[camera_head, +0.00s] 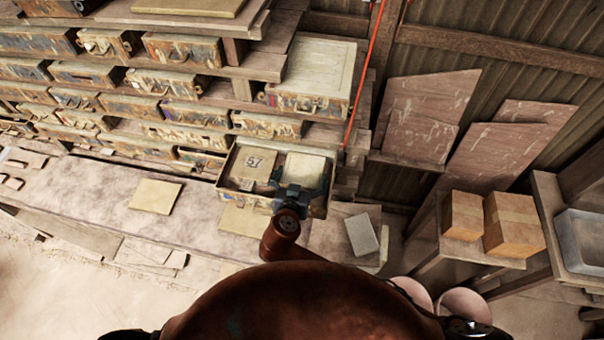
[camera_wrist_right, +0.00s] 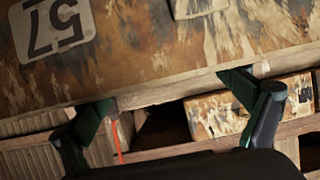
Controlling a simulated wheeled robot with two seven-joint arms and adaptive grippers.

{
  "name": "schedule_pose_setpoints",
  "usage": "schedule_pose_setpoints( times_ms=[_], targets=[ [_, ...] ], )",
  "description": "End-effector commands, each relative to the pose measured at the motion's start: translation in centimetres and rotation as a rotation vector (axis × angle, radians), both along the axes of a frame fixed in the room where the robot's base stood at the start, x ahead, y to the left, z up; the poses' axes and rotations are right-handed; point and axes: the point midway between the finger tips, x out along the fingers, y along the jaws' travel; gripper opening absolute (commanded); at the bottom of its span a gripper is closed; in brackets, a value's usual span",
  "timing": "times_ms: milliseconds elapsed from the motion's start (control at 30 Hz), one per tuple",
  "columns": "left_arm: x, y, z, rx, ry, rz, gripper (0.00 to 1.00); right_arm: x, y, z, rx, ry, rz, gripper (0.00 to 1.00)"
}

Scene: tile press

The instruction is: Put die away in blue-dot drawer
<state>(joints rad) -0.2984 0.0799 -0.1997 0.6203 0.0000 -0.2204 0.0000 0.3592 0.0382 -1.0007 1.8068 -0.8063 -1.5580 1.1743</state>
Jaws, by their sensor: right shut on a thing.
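An open rusty drawer (camera_head: 226,190) stands out from the shelf rack in the head view. The right wrist view shows the two fingers (camera_wrist_right: 172,98) at the edge of a rusty surface (camera_wrist_right: 140,60) with a 57 label. No blue dot is discernible. My left gripper is not in view.
Rusty drawers (camera_head: 183,50) fill the racks at left. The bench (camera_head: 95,190) has a yellowish plate (camera_head: 155,196) and free room around it. A grey block (camera_head: 362,234) lies right of the drawer. A red pipe (camera_head: 372,60) runs beside the rack.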

Motion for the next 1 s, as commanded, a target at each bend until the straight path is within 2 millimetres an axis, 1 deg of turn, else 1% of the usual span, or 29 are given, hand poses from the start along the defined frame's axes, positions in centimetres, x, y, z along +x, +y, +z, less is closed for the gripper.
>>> schedule_pose_setpoints(
  times_ms=[100, 333, 367, 433, 767, 867, 1000],
  targets=[
    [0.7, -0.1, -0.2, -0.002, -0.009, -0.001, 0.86, 0.0, 0.0, -0.1, 0.001, -0.004, 0.000, 0.38],
    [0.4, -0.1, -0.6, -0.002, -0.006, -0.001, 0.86, 0.0, 0.0, -0.5, 0.001, -0.004, -0.001, 0.38],
    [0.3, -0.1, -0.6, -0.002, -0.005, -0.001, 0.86, 0.0, 0.0, -0.5, 0.001, -0.004, -0.001, 0.94],
    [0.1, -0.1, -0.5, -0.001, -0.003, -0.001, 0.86, 0.0, 0.0, -0.5, 0.000, -0.004, 0.001, 0.99],
    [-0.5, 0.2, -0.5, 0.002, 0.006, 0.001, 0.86, -0.1, 0.0, -0.7, 0.000, 0.003, 0.000, 1.00],
    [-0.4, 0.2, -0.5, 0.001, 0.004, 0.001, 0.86, -0.8, 0.3, -0.4, 0.002, 0.004, 0.001, 1.00],
    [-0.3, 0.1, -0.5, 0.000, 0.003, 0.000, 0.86, -2.8, 0.6, 0.4, 0.004, 0.004, 0.001, 1.00]
  ],
)
